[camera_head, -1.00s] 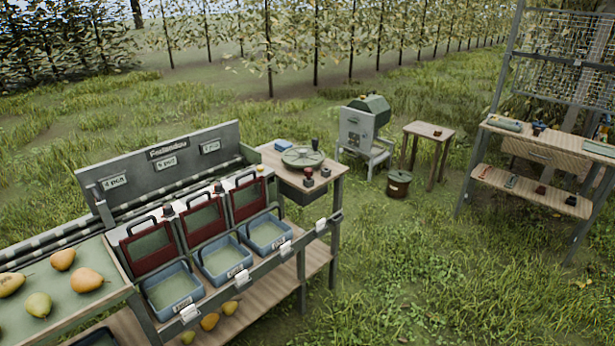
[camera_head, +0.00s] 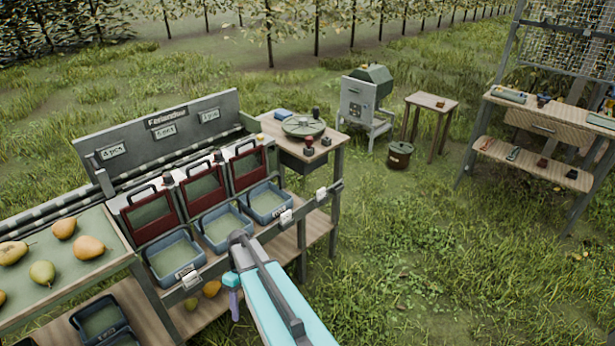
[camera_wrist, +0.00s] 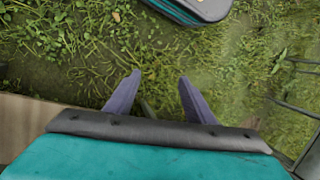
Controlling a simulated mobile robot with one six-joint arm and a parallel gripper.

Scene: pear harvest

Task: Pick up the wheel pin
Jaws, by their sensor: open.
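I cannot pick out the wheel pin for certain in either view. A round grey-green wheel (camera_head: 303,127) with a dark upright knob (camera_head: 315,113) lies on the small wooden table at the end of the sorting bench. A red-topped piece (camera_head: 309,142) and a small dark piece (camera_head: 326,142) stand at that table's front edge. My gripper (camera_head: 235,305) hangs in front of the bench, well short of the wheel, pointing down. In the wrist view my gripper (camera_wrist: 160,76) has its two purple fingers apart with nothing between them, above grass.
The sorting bench holds blue bins (camera_head: 222,229), red-framed flaps (camera_head: 203,190) and a tray of pears (camera_head: 88,247). Behind stand a green-topped machine (camera_head: 366,95), a bucket (camera_head: 400,154) and a stool (camera_head: 432,103). A shelf rack (camera_head: 545,118) stands right. Grass between is open.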

